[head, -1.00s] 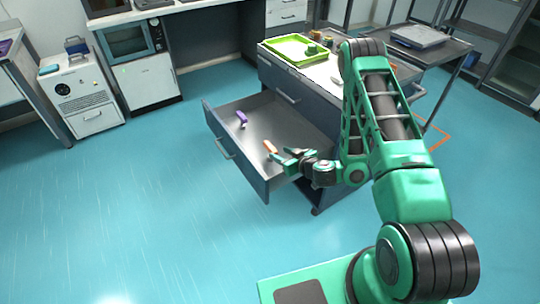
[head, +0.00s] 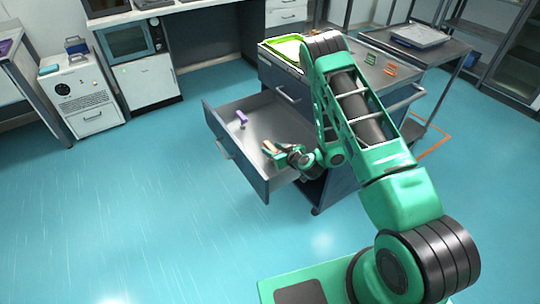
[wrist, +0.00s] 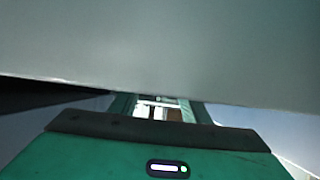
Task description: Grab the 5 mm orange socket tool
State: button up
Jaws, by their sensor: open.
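The orange tool (head: 268,145) is in the open drawer (head: 215,125), toward its near right side. Only a small part of it shows in the head view; my gripper covers the rest. My gripper (head: 271,151) is open, low in the drawer and right at the orange tool. I cannot tell whether the tool lies between the fingers. A purple tool (head: 241,117) lies farther back in the drawer. In the wrist view, a wide grey surface fills the upper part, and my gripper (wrist: 160,108) shows only as a narrow gap; no tool can be made out clearly there.
The drawer's walls stand close around my gripper. The cart top carries a green tray (head: 288,48), partly hidden by my arm, plus small green (head: 371,58) and orange (head: 390,70) items. A side table with a grey device (head: 418,35) stands behind. The blue floor at left is clear.

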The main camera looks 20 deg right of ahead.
jog(key=shift+x, duration=1.35)
jog(key=shift+d, duration=0.1)
jog(key=shift+c, duration=0.5)
grip_shut()
jog(key=shift+r, duration=0.1)
